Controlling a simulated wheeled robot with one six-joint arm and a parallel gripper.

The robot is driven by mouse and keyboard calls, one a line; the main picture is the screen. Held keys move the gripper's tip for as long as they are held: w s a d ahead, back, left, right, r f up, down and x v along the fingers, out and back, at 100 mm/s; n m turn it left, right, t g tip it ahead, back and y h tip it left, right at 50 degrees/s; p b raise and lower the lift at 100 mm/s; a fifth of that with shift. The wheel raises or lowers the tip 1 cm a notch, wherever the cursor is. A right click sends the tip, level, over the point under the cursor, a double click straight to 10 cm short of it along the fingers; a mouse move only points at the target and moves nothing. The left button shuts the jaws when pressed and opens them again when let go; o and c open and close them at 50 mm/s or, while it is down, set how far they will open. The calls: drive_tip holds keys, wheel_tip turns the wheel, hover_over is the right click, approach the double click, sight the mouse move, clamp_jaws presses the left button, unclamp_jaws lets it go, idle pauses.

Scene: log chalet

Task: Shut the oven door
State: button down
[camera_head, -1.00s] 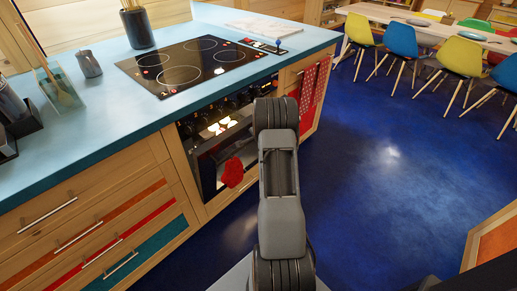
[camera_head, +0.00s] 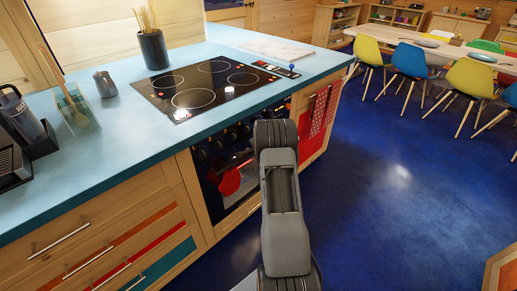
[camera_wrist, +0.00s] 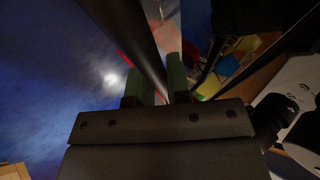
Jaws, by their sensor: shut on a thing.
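The oven door (camera_head: 216,203) is a dark glass panel in the wooden counter front, below the black hob. It now looks upright and close to the oven front. Whether it is fully flush is hard to tell, since my arm covers its right side. In the wrist view my gripper (camera_wrist: 155,76) has its green fingers on either side of a dark bar (camera_wrist: 145,45), which looks like the door handle. It is shut on that bar. In the head view the fingers are hidden behind my arm.
A red patterned towel (camera_head: 319,112) hangs to the right. Drawers (camera_head: 110,245) with bar handles lie left. The blue floor (camera_head: 385,190) at right is clear up to the chairs.

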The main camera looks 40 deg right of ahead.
drive_tip(key=c, duration=1.1)
unclamp_jaws()
drive_tip(key=shift+w+a+r, duration=0.1)
drive_tip(key=shift+w+r, duration=0.1)
drive_tip(key=shift+w, duration=0.25)
drive_tip(key=shift+s, duration=0.15)
drive_tip(key=shift+s+a+r, duration=0.1)
drive_tip(key=shift+s+r, duration=0.1)
drive_tip(key=b+v, duration=0.1)
drive_tip(key=v, duration=1.2)
